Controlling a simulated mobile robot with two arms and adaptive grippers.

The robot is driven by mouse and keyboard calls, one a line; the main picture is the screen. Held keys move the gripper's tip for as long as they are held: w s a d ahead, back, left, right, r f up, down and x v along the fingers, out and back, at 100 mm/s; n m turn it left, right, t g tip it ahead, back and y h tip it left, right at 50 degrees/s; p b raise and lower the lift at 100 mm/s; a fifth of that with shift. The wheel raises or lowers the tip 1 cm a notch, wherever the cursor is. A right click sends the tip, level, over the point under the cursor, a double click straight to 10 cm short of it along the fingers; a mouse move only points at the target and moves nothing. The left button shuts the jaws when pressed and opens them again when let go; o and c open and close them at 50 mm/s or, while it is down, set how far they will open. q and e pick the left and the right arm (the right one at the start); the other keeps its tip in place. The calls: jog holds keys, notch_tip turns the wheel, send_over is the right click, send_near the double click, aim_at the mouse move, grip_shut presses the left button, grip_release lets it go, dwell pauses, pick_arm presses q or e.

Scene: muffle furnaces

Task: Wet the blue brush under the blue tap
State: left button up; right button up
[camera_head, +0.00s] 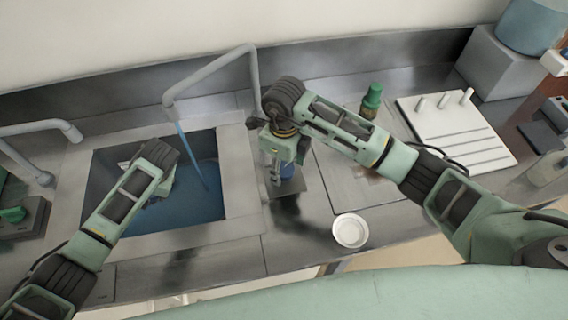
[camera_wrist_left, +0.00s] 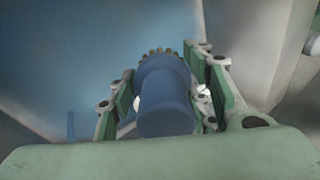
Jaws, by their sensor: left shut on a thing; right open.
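The tap (camera_head: 212,74) is a grey bent pipe over the sink (camera_head: 240,195). A thin blue stream (camera_head: 193,155) runs from its spout down into the basin. My left gripper (camera_wrist_left: 165,100) is shut on the blue brush (camera_wrist_left: 167,105), a thick blue cylinder with a toothed, bristle-like far end. In the head view my left wrist hangs over the left of the basin, left of the stream, and hides most of the gripper and the brush. My right gripper (camera_head: 282,172) is open, pointing down over the counter right of the sink.
Another grey pipe tap (camera_head: 40,127) stands at the left. Right of the sink are a white dish (camera_head: 350,231), a green-capped bottle (camera_head: 371,100) and a white rack with pegs (camera_head: 455,140). A grey box (camera_head: 495,62) stands at the back right.

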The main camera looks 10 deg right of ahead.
jog(key=shift+c, duration=0.4)
jog(key=c, duration=1)
pick_arm(q)
jog(key=shift+f, duration=0.25)
pick_arm(e)
jog(key=shift+m, duration=0.4)
pick_arm(q)
jog(key=shift+f+b, duration=0.55)
jog(key=shift+b, duration=0.2)
pick_arm(e)
jog(key=m, duration=0.2)
jog(key=shift+a+f+m, duration=0.1)
jog(key=shift+m, duration=0.3)
pick_arm(q)
jog(key=shift+f+b, duration=0.55)
jog(key=shift+b, duration=0.05)
pick_arm(e)
jog(key=shift+m, duration=2)
jog(key=shift+a, duration=0.1)
